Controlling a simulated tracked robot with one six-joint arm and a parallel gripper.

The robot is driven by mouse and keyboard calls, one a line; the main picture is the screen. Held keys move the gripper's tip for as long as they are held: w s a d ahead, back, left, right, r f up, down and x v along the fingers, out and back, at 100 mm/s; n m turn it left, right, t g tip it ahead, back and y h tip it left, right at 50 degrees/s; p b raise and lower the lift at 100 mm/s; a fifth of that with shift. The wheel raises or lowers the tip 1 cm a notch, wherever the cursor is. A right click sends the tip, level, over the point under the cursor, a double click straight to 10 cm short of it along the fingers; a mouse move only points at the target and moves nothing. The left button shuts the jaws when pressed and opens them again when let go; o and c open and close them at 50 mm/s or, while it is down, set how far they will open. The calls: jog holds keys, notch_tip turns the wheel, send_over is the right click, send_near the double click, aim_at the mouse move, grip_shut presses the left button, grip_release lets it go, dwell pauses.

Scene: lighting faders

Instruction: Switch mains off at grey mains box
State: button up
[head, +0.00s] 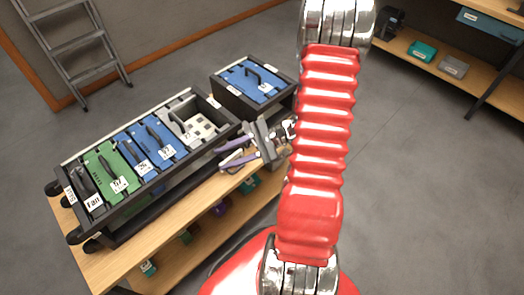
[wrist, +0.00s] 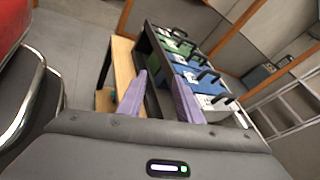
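A grey panel (head: 196,122) with a light lever and pale squares sits at the right end of a long dark rack on the bench; it looks like the grey mains box, though its label is not readable. In the wrist view a pale panel (wrist: 238,119) sits at the rack's near end, partly cut off by my finger. My gripper (head: 221,160) has two purple fingers, apart and empty, in front of and to the right of the grey panel in the head view. In the wrist view the gripper (wrist: 159,78) is clearly spread, with nothing between its fingers.
The rack also holds blue panels (head: 158,138), a green panel (head: 112,168) and a dark panel (head: 88,190), all with black levers. A separate dark box with a blue top (head: 250,82) stands to the right. A ladder (head: 76,42) leans behind.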

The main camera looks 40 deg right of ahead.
jog(key=s+a+r+n+g+h, duration=0.6)
jog(key=a+r+n+g, duration=0.1)
jog(key=a+r+n, duration=0.35)
jog(key=s+a+r+n+t+h, duration=0.1)
jog(key=s+r+n+t+h, duration=0.2)
jog(key=r, duration=0.8)
jog(key=shift+s+a+r+n+t+h, duration=0.25)
jog(key=shift+n+t+h, duration=1.15)
jog(key=shift+n+h, duration=1.05)
jog(key=shift+y, duration=0.25)
